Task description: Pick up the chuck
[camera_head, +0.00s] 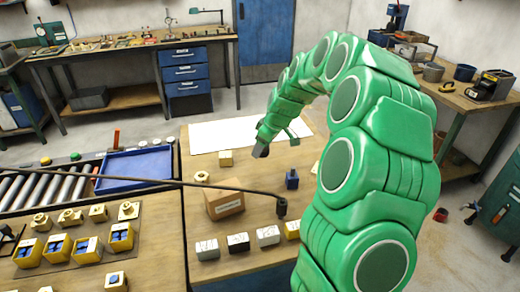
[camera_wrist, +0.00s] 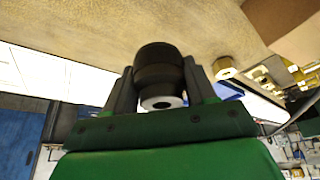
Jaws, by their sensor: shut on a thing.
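My gripper (camera_wrist: 160,85) is shut on the chuck (camera_wrist: 158,62) in the wrist view. The chuck is a dark, short cylinder with a pale ring and a dark hole on the face toward the camera. One finger lies on each side of it. In the head view my gripper (camera_head: 260,150) is the grey tip at the end of my green arm, above the wooden table (camera_head: 240,270) near the white sheet. The chuck cannot be made out clearly there. I cannot tell how high it is above the table.
A blue tray (camera_head: 135,168) lies left. The white sheet (camera_head: 215,133) is mostly clear.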

